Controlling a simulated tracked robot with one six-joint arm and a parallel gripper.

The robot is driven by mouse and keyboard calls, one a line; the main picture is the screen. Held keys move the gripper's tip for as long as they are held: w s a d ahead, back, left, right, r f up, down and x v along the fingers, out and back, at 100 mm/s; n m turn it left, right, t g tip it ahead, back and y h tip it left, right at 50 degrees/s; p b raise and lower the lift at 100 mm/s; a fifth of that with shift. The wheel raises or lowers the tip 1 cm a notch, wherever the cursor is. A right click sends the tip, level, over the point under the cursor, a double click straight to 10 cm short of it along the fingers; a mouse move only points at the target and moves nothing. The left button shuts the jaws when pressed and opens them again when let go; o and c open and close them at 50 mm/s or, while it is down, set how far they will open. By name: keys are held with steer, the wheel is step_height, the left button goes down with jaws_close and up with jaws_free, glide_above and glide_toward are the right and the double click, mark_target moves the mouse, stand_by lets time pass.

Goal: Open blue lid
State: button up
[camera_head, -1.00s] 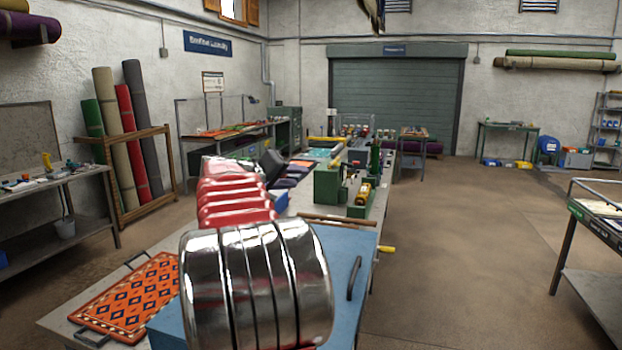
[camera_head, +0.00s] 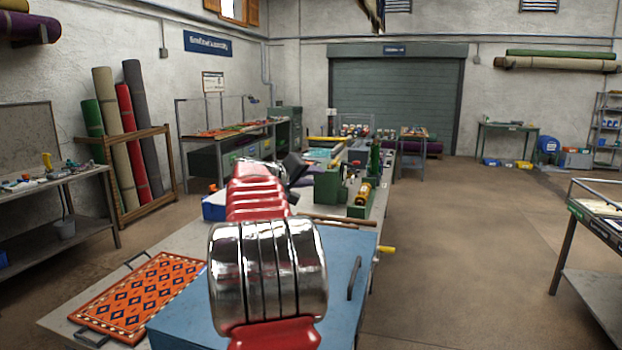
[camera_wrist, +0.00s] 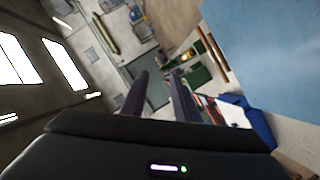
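The blue lid (camera_head: 345,262) is the flat top of a box on the long workbench and looks closed. A dark bar handle (camera_head: 355,278) stands on its right part. My red and chrome arm hides much of its middle. The lid also fills the upper right of the wrist view (camera_wrist: 275,50). My gripper (camera_head: 294,166) is beyond the lid in the head view, partly hidden by the arm. In the wrist view my gripper's two dark fingers (camera_wrist: 160,74) are apart with nothing between them.
An orange patterned rug (camera_head: 140,297) lies on the bench left of the box. A yellow knob (camera_head: 387,249) sticks out on the box's right.

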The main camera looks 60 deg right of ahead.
jaws_close()
stand_by(0.4)
steer(key=c, duration=0.6)
jaws_free()
steer(key=o, duration=0.7)
steer(key=shift+o, duration=0.2)
steer(key=shift+a, duration=0.15)
steer(key=v, duration=1.3)
steer(key=shift+a, duration=0.25)
steer(key=shift+c, duration=0.4)
